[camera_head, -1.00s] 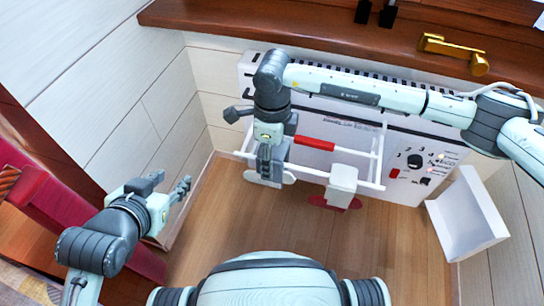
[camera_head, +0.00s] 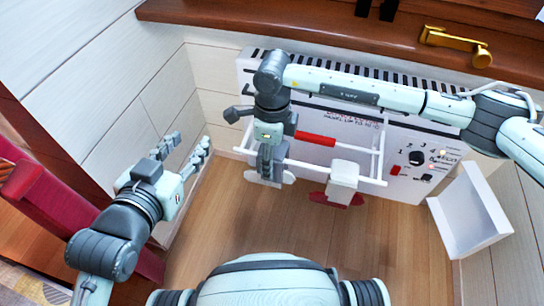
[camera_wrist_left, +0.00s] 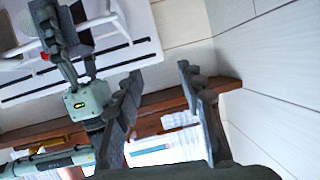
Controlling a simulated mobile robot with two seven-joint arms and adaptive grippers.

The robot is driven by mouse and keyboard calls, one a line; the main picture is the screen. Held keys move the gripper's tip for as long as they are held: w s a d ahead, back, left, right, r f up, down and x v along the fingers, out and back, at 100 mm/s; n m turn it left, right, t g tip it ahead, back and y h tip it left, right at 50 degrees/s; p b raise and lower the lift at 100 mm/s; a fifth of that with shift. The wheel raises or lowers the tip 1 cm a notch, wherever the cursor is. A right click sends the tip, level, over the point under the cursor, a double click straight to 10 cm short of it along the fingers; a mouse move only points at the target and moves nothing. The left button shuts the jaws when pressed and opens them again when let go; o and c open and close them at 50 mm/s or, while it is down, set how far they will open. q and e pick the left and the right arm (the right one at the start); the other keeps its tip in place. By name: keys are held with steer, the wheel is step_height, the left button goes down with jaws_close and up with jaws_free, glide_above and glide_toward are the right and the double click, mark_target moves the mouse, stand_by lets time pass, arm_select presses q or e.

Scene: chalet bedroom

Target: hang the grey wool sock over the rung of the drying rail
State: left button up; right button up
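The drying rail (camera_head: 312,172) is a white bar frame on the front of the white heater (camera_head: 400,135). A red piece (camera_head: 315,139) lies along its upper part.
A white open box (camera_head: 470,215) stands at the right wall. A wooden sill (camera_head: 300,28) with a brass handle (camera_head: 455,45) runs above the heater. Red furniture (camera_head: 55,215) is at left. Mid-floor is clear.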

steer(key=shift+f+b, duration=0.45)
steer(key=shift+f, duration=0.1)
arm_select(q)
steer(key=d+r+t+h, duration=0.2)
steer(key=d+r+t, duration=0.2)
steer(key=r, duration=0.4)
steer(key=shift+h+b, duration=0.3)
steer(key=shift+b, duration=0.1)
arm_select(e)
steer(key=shift+f, duration=0.35)
arm_select(q)
steer(key=shift+r, duration=0.1)
arm_select(e)
steer(key=o, duration=1.2)
step_height(320, 180, up, 12)
steer(key=shift+r, duration=0.1)
